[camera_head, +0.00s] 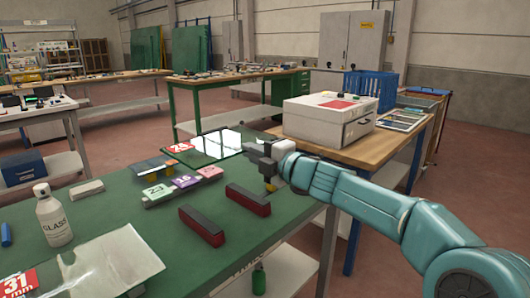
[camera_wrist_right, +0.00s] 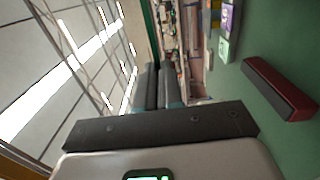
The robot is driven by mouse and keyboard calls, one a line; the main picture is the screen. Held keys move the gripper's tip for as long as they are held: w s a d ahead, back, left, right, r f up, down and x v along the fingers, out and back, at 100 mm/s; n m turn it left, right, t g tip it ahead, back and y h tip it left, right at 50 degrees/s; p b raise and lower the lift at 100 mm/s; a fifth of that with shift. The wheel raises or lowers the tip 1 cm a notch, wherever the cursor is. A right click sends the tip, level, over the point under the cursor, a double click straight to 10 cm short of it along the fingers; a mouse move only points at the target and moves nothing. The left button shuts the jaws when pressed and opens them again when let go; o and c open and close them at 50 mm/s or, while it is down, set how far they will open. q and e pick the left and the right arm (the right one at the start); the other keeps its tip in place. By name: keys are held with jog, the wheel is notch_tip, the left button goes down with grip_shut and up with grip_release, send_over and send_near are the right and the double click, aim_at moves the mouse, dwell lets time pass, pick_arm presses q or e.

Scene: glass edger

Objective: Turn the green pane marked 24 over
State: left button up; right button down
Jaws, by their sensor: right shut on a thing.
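The green pane marked 24 (camera_head: 215,146) is held in the air above the far side of the green table, close to level, with bright reflections on it. Its red label, reading 24, faces up at the left corner. My right gripper (camera_head: 265,158) is shut on the pane's right edge. In the right wrist view, a thin dark green strip (camera_wrist_right: 152,35), seemingly the pane edge-on, runs up from between the fingers (camera_wrist_right: 158,88). My left gripper is not in view.
A GLASS bottle (camera_head: 53,215) and a pane marked 31 (camera_head: 108,264) are at left. A white box machine (camera_head: 328,118) stands behind.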

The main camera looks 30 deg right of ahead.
jog(key=shift+a, duration=0.15)
jog(key=a+f+m+p, duration=0.1)
jog(key=f+m+p, duration=0.3)
jog(key=m, duration=0.8)
jog(key=a+f+m+p, duration=0.1)
jog(key=f+m+p, duration=0.3)
jog(key=f+m, duration=0.3)
jog(key=s+a+f+m+p, duration=0.1)
jog(key=f+m+p, duration=0.3)
jog(key=m, duration=1.3)
jog(key=shift+s+a+f, duration=0.1)
jog(key=shift+a+f, duration=0.2)
jog(key=shift+f, duration=0.6)
